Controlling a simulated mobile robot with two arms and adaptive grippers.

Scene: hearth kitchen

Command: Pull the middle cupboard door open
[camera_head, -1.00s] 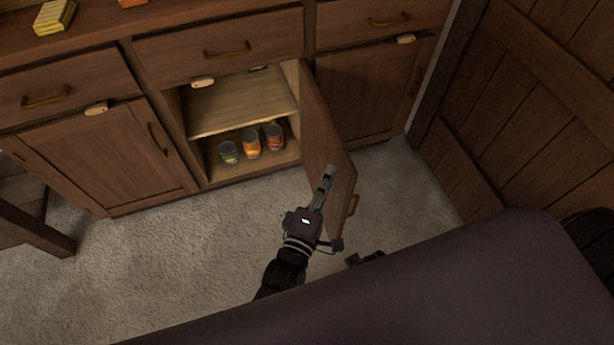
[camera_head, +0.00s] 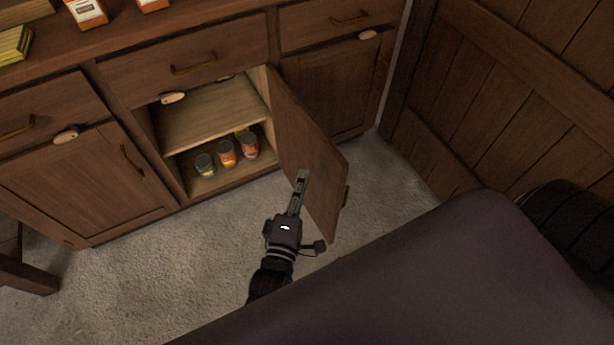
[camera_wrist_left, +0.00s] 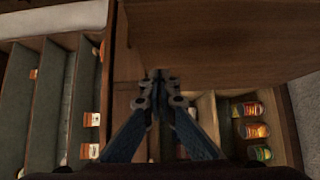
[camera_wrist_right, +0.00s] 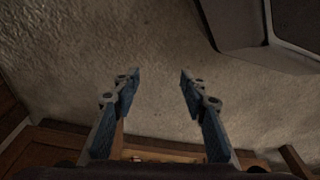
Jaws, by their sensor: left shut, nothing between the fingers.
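The middle cupboard door (camera_head: 312,165) stands swung wide open, hinged on the right side of its opening, with its handle (camera_head: 346,196) on the far face near the free edge. The open middle cupboard (camera_head: 212,118) shows a shelf and several cans (camera_head: 227,153) on its floor. My left gripper (camera_head: 301,176) is shut and empty, at the inner face of the door; whether it touches cannot be told. In the left wrist view its closed fingertips (camera_wrist_left: 159,76) show before the wood. My right gripper (camera_wrist_right: 160,75) is open and empty over the floor, seen only in the right wrist view.
The left cupboard door (camera_head: 88,186) and right cupboard door (camera_head: 335,88) are shut. Drawers run above them, and boxes (camera_head: 88,12) stand on the counter. A plank wall (camera_head: 480,90) rises at the right.

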